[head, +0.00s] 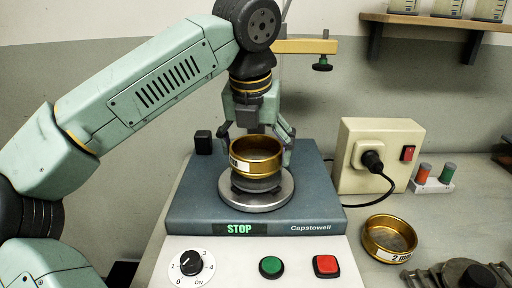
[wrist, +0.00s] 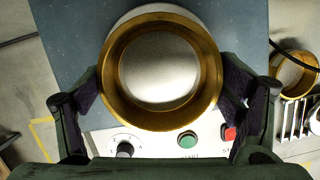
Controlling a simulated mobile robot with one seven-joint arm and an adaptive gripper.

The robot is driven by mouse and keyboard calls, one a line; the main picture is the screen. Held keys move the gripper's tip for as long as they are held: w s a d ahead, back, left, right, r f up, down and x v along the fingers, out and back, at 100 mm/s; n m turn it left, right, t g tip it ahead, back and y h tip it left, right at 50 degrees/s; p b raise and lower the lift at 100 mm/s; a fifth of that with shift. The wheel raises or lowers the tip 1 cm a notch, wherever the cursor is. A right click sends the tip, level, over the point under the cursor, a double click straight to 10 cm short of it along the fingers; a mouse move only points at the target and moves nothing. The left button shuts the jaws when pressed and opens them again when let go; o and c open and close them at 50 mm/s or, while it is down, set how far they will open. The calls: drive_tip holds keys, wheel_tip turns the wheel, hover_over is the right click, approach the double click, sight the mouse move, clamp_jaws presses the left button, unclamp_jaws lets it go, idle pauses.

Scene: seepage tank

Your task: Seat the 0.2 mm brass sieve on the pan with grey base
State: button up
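A brass sieve (head: 256,168) with a fine pale mesh (wrist: 160,68) is directly over a dark grey round base (head: 257,185) on the shaker's metal plate (head: 257,202). Its label is partly seen at the left in the head view and cannot be read. My gripper (head: 260,150) points down over it, with one finger on each side. In the wrist view both fingertips of my gripper (wrist: 160,85) appear to touch the brass ring's outer wall. The sieve hides most of the base, so I cannot tell whether it rests fully on it.
The blue-grey shaker (head: 190,210) has a dial (head: 191,263), a green button (head: 271,267) and a red button (head: 326,266) in front. A second brass sieve (head: 389,238), labelled "2", lies at the right. A cream socket box (head: 375,150) stands behind it.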

drive_tip(key=o, duration=0.3)
drive_tip(key=v, duration=1.2)
drive_tip(key=shift+r, duration=0.1)
